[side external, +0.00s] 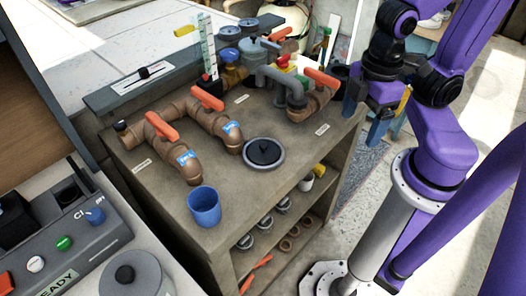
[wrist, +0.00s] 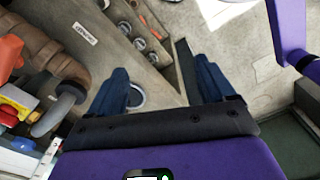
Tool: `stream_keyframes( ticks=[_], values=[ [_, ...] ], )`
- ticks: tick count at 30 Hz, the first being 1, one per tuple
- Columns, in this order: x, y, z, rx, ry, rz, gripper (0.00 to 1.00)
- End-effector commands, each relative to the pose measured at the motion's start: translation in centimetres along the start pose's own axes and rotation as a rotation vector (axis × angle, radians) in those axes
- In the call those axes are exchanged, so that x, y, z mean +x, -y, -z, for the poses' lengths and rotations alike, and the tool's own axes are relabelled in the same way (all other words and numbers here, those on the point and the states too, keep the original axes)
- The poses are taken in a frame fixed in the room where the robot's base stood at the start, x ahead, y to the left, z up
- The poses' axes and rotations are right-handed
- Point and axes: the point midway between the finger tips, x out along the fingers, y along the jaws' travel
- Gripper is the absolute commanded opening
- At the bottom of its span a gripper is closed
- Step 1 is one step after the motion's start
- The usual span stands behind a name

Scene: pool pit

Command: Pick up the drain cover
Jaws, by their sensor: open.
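The drain cover (side external: 264,151), a round black disc with a knob and a pale grey rim, lies flat on the brown bench top, in front of the pipes. My gripper (side external: 364,118) is open and empty, with blue fingers apart, off the bench's right edge and to the right of the cover. In the wrist view the gripper's fingers (wrist: 163,70) point over the bench edge, with nothing between them touching either.
Brown pipes with orange handles (side external: 207,97) stand behind and left of the cover. A grey bent pipe (side external: 281,82) rises behind it. A blue cup (side external: 204,206) stands at the front left. Shelves below the bench (side external: 240,254) hold fittings. Bench space right of the cover is clear.

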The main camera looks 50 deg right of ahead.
Motion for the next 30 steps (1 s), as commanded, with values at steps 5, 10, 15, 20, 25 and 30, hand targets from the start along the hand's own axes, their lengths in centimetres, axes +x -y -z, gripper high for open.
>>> stream_keyframes(
  ticks=[5,10,15,20,25,30],
  values=[
    [0.0,0.0,0.0,0.000,0.000,0.000,0.82],
    [0.0,0.0,0.0,0.000,0.000,0.000,0.50],
    [0.0,0.0,0.0,0.000,0.000,0.000,0.50],
    [0.1,-0.1,0.1,-0.008,0.007,-0.003,0.50],
    [0.7,-0.7,1.4,-0.096,0.082,-0.041,0.50],
    [1.8,-1.7,4.0,-0.263,0.222,-0.118,0.50]
  ],
)
